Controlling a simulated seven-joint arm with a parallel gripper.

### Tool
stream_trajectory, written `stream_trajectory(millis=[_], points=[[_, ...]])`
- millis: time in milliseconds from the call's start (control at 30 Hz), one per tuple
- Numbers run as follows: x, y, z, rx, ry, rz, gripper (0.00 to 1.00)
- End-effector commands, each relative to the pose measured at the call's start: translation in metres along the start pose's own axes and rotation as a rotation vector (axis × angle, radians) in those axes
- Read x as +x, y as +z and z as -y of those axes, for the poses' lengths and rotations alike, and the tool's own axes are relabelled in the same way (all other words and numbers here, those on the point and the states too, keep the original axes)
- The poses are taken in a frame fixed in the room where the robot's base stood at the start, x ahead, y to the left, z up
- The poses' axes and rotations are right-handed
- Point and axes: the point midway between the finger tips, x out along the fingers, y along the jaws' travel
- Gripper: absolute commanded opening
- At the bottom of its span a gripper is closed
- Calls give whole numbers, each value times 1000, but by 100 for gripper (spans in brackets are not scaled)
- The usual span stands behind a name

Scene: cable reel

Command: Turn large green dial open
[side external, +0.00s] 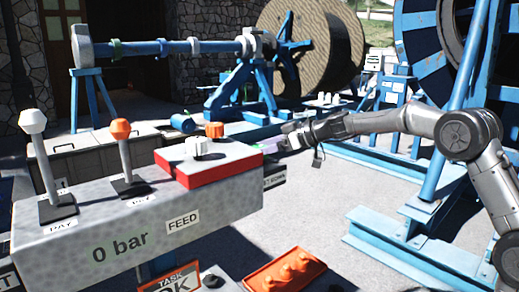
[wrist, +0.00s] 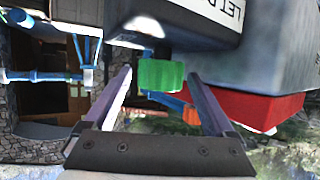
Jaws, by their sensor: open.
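The large green dial (wrist: 161,75) shows in the wrist view, standing out from a dark grey box (wrist: 180,22) with a partly cut-off label. My gripper (wrist: 159,78) is open, with one finger on each side of the dial and a visible gap to both. It holds nothing. In the side view my gripper (side external: 274,145) is level, just right of the red panel, above the small labelled box. The dial cannot be made out clearly in the side view.
A grey console (side external: 130,225) reading "0 bar" carries two levers and a red panel (side external: 220,168) with white and orange knobs, close left of my gripper. An orange tray (side external: 284,272) lies below. Blue reel stands (side external: 385,245) are behind and right.

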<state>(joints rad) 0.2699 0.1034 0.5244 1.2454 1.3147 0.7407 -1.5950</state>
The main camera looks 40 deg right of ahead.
Motion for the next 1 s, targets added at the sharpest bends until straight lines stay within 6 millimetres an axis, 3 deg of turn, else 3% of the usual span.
stream_trajectory(millis=[300,767,1000], points=[[2,-1,0,-1,1,-1,88],[2,0,0,0,1,-1,5],[2,0,0,7,19,0,4]])
